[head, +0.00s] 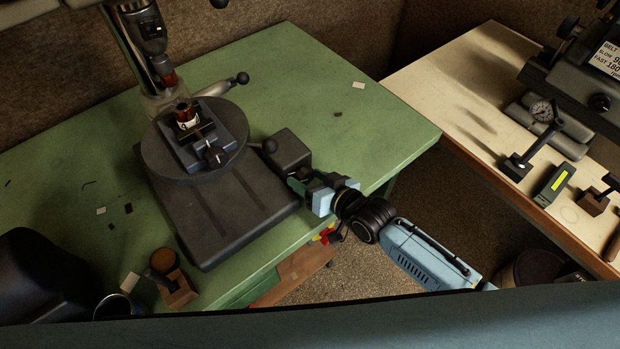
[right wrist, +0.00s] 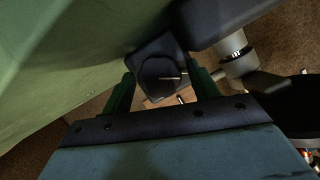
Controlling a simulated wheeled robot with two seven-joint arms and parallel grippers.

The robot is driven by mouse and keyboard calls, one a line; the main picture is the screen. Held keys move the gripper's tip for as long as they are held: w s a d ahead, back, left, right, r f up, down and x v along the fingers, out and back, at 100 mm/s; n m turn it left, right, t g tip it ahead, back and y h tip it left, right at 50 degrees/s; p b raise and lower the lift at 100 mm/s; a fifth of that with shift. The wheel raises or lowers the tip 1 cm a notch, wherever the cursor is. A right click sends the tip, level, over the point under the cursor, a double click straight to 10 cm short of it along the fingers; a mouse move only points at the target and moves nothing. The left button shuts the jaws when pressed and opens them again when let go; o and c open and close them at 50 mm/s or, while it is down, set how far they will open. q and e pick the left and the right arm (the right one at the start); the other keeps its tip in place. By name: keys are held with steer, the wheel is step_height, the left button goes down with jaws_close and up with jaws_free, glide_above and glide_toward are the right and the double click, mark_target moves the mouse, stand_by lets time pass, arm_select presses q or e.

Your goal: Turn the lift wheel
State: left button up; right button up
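A bench drill press stands on the green bench, with a round table (head: 160,160) over its dark base plate (head: 220,215). My right gripper (head: 300,181) is at this block's front right side. The right wrist view shows its green fingers (right wrist: 163,90) apart, with a dark rounded part (right wrist: 158,74), perhaps the lift wheel, and a thin pin between them. I cannot tell whether the fingers touch it. The wheel is not clear in the head view. My left gripper is not in view.
A small vise (head: 203,150) holding a copper-coloured part sits on the round table. A wooden block (head: 178,289) and a round brown-topped item stand at the front left of the green bench (head: 330,75). A pale bench (head: 465,75) with tools is at right, across a floor gap.

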steer(key=c, duration=0.7)
steer(key=shift+d+f+m+y+b, duration=0.15)
steer(key=shift+m+y+b, duration=0.25)
steer(key=shift+m+b, duration=0.2)
steer(key=shift+c, duration=0.2)
steer(key=shift+f+m+g+y+b, duration=0.1)
steer(key=shift+m+g+y+b, duration=0.3)
steer(key=shift+m+b, duration=0.45)
steer(key=shift+m+y+b, duration=0.25)
steer(key=shift+y+b, duration=0.05)
steer(key=shift+b, duration=0.3)
steer(key=shift+r, duration=0.2)
steer(key=o, duration=1)
steer(key=v, duration=1.3)
steer(key=shift+s+d+r+p, duration=0.1)
steer(key=shift+s+r+p, duration=0.05)
steer(key=shift+p, duration=0.25)
